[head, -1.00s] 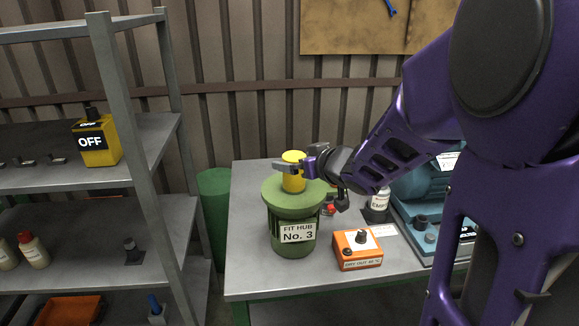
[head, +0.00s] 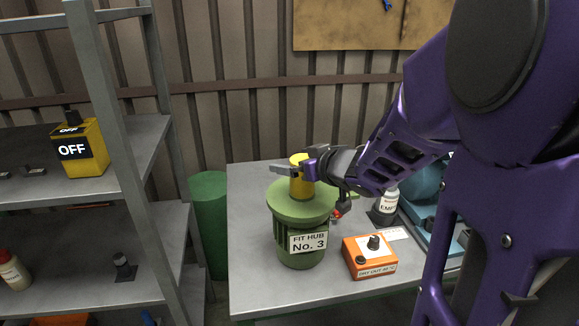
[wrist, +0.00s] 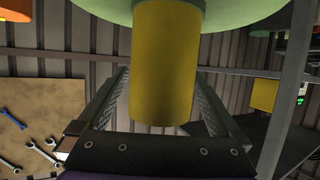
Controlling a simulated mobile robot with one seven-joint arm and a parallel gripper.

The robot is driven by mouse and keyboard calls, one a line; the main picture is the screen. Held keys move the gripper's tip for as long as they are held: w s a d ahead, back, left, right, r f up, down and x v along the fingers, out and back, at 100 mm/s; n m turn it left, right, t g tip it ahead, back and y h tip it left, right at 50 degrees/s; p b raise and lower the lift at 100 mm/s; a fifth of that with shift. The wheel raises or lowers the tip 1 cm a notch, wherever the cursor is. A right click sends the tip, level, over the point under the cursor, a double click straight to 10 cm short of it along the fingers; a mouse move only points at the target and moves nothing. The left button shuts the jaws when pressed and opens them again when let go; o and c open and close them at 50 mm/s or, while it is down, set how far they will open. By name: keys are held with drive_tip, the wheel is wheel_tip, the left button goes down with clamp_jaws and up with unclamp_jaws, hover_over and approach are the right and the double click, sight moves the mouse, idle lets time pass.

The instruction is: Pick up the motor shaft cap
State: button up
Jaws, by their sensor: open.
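A yellow cylinder (head: 302,187), which looks like the motor shaft cap, stands upright on top of the green hub (head: 285,208) labelled "FIT HUB No. 3". My gripper (head: 292,168) reaches in from the right at the cylinder's upper part. In the wrist view the yellow cylinder (wrist: 165,60) is between the two fingers of my gripper (wrist: 160,85), with a visible gap on each side. The gripper is open. Part of the cylinder's upper right is hidden behind the gripper in the head view.
An orange box (head: 370,257) with knobs sits right of the hub. A grey shelf (head: 140,160) and a green barrel (head: 208,215) are at left. The table's front left is clear.

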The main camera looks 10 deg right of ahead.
drive_tip(key=c, duration=1.5)
